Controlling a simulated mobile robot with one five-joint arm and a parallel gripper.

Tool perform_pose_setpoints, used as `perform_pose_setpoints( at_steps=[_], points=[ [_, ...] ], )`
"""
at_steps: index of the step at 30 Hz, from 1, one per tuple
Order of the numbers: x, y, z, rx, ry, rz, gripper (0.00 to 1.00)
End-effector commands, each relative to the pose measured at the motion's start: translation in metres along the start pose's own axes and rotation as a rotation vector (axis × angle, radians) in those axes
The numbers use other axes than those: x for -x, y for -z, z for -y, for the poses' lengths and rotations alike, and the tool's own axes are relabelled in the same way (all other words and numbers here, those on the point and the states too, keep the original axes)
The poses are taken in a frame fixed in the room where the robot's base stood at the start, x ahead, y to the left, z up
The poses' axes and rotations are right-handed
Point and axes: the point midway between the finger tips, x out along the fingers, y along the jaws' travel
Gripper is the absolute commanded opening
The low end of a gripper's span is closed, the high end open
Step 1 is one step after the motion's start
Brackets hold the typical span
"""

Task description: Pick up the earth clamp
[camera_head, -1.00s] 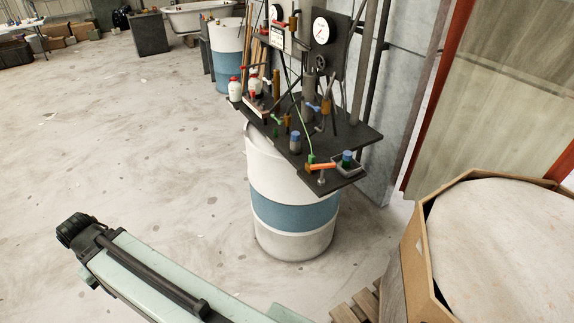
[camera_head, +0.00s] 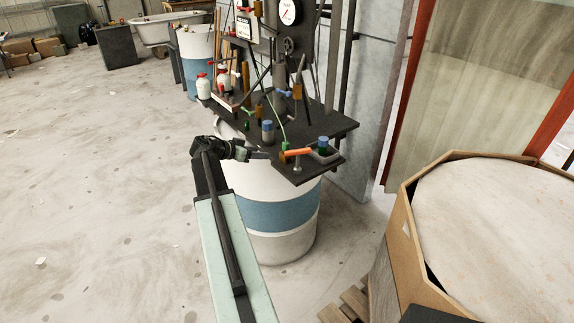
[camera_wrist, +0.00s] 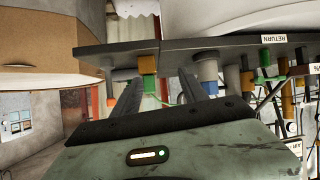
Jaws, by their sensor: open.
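An orange-handled piece (camera_head: 297,152) with a green end and a thin green cable lies at the near right of the dark shelf; I take it to be the earth clamp.
The dark shelf (camera_head: 333,133) carries a blue-capped grey cylinder (camera_head: 267,132), a grey holder with a blue top (camera_head: 324,147), upright tools and white bottles (camera_head: 203,87). A white-and-blue drum (camera_head: 275,215) stands beneath it. A large octagonal box (camera_head: 408,225) stands right.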

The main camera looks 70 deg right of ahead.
Motion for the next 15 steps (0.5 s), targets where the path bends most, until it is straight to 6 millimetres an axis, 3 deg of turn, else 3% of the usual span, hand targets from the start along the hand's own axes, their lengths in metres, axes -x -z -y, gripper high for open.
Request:
perform_pose_setpoints(
  at_steps=[1, 3, 7, 11, 15],
  points=[
    [-0.029, 0.013, -0.010, -0.053, -0.033, -0.038, 0.51],
    [-0.049, 0.030, -0.023, -0.107, -0.058, -0.079, 0.51],
    [-0.060, 0.043, -0.033, -0.144, -0.073, -0.109, 0.51],
    [-0.065, 0.043, -0.034, -0.145, -0.075, -0.109, 0.51],
    [-0.083, 0.044, -0.035, -0.144, -0.074, -0.108, 0.51]
  ],
)
